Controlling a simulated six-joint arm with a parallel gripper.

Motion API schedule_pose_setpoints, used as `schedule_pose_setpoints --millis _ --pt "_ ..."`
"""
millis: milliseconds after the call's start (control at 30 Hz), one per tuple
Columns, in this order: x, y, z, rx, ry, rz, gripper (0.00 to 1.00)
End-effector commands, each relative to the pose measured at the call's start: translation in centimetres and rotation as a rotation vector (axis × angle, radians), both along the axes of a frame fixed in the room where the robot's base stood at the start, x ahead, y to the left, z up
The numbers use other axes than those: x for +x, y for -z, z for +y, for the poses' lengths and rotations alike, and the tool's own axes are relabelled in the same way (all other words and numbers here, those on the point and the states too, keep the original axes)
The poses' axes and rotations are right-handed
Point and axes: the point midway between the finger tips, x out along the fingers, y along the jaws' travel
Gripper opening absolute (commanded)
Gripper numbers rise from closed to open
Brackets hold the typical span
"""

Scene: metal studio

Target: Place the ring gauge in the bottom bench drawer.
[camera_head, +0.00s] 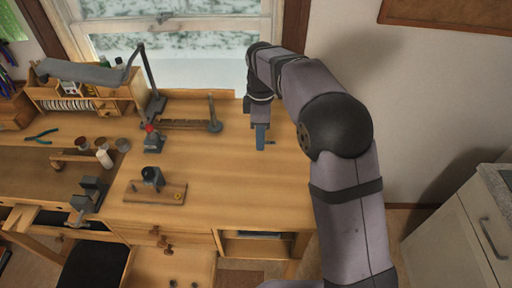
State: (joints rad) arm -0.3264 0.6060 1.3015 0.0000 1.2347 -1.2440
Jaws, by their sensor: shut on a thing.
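My gripper (261,145) points down over the right part of the wooden bench, close to its top. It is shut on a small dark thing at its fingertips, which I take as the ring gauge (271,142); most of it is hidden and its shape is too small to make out. A drawer (160,264) at the bench front, below left of the gripper, stands pulled out, with its inside partly visible and cut off by the lower picture edge. Another drawer front with knobs (140,235) sits above it. I cannot tell for sure which is the bottom drawer.
A wooden board with a small dark tool (155,190) lies left of the gripper. An open cubby (262,246) is under the bench. The bench's right front is clear.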

Motion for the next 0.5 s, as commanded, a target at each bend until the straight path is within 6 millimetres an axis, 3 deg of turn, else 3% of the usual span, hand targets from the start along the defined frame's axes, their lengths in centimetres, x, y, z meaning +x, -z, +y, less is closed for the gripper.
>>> schedule_pose_setpoints --millis 267,500 --pt "-0.3 0.0 0.2 0.0 0.024 0.0 0.0" --pt "-2.1 0.6 1.6 0.0 0.193 0.0 0.0"
